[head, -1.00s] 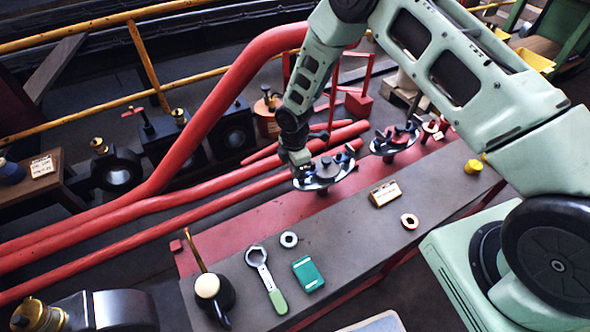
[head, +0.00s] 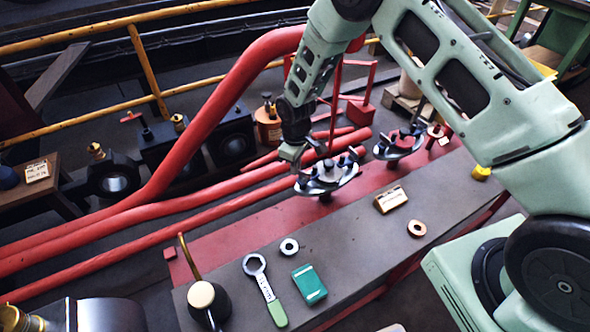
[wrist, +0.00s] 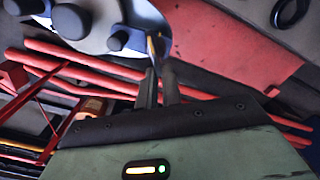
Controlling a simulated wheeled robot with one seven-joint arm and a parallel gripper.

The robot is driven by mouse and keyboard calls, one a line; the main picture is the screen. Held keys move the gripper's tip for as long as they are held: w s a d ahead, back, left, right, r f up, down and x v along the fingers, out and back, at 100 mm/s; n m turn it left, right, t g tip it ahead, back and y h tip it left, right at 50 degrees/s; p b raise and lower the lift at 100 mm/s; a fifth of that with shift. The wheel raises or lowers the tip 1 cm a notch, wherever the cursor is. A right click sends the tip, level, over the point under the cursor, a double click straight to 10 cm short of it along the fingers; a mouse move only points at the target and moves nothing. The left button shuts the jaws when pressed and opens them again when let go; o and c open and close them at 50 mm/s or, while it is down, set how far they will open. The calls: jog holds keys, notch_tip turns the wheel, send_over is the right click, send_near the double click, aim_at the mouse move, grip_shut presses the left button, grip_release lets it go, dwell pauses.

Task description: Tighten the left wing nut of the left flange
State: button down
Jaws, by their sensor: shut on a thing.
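The left flange (head: 341,181) is a pale round plate with dark wing nuts around a raised centre, on the red strip of the bench. It fills the top left of the wrist view (wrist: 95,42). My gripper (head: 299,166) is at the flange's left edge. In the wrist view its two dark fingers (wrist: 160,82) are close together at the flange rim, shut on the left wing nut. That nut is mostly hidden by the fingers; a thin brass-coloured piece shows at their tips. A second, similar flange (head: 398,148) stands to the right.
Red pipes (head: 150,210) run behind the bench. On the bench lie a green-handled wrench (head: 266,290), a green box (head: 309,284), a steel ring (head: 289,247), a copper ring (head: 417,229) and a labelled wooden block (head: 390,198). An oil can (head: 207,299) stands front left.

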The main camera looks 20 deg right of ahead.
jog(key=m, duration=0.2)
jog(key=m+b, duration=0.1)
jog(key=shift+w+d+m, duration=0.4)
jog(key=shift+d+m, duration=0.1)
jog(key=shift+m, duration=0.6)
jog(key=shift+d+m, duration=0.15)
jog(key=shift+m, duration=0.65)
jog(key=shift+d, duration=0.1)
jog(key=c, duration=1.6)
grip_release()
jog(key=shift+o, duration=0.2)
jog(key=shift+r, duration=0.15)
notch_tip(320, 180, up, 17)
jog(key=b, duration=0.1)
jog(key=shift+b, duration=0.3)
jog(key=shift+r, duration=0.1)
